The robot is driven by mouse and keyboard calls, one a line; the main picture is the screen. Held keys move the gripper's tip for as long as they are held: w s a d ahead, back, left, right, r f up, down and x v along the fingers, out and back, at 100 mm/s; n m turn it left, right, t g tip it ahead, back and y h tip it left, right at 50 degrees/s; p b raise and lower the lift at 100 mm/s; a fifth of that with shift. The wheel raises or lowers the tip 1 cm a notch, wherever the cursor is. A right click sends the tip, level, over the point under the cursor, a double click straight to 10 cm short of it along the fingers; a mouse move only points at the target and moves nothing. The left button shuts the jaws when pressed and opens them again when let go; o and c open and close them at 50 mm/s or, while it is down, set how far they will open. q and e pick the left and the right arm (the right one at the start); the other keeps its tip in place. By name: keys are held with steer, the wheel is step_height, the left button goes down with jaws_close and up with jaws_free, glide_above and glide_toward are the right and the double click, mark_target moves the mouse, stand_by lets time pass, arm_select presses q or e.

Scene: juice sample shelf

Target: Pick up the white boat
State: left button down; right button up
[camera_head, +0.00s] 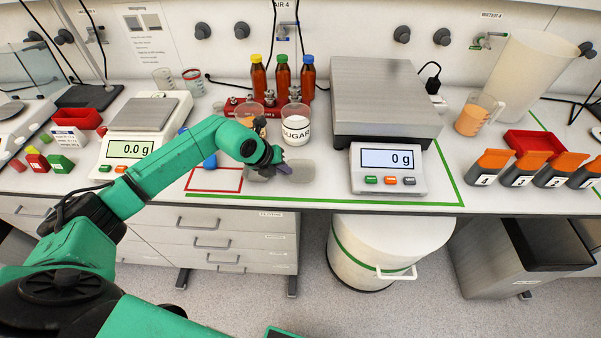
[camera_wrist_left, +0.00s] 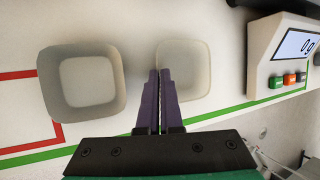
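The white boat (camera_wrist_left: 192,65) is a pale, translucent square dish on the bench. It also shows in the head view (camera_head: 301,171), just right of my left gripper (camera_head: 284,168). In the left wrist view my left gripper (camera_wrist_left: 160,72) has its purple fingers close together, with the boat's left wall between their tips. The fingers look shut on that wall, and the boat still appears to rest on the bench. A greyer square boat (camera_wrist_left: 88,80) stands to the left, apart from the fingers. My right gripper is not in view.
A large scale (camera_head: 387,158) reading 0 g stands to the right, and a smaller scale (camera_head: 131,149) to the left. A sugar jar (camera_head: 296,130) and several bottles (camera_head: 282,82) stand behind. A red outline (camera_head: 213,191) and green line mark the bench's front.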

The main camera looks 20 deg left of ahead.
arm_select(q)
steer(key=shift+r, duration=0.1)
stand_by(0.4)
step_height(320, 180, up, 20)
steer(key=b, duration=0.3)
steer(key=shift+b, duration=0.4)
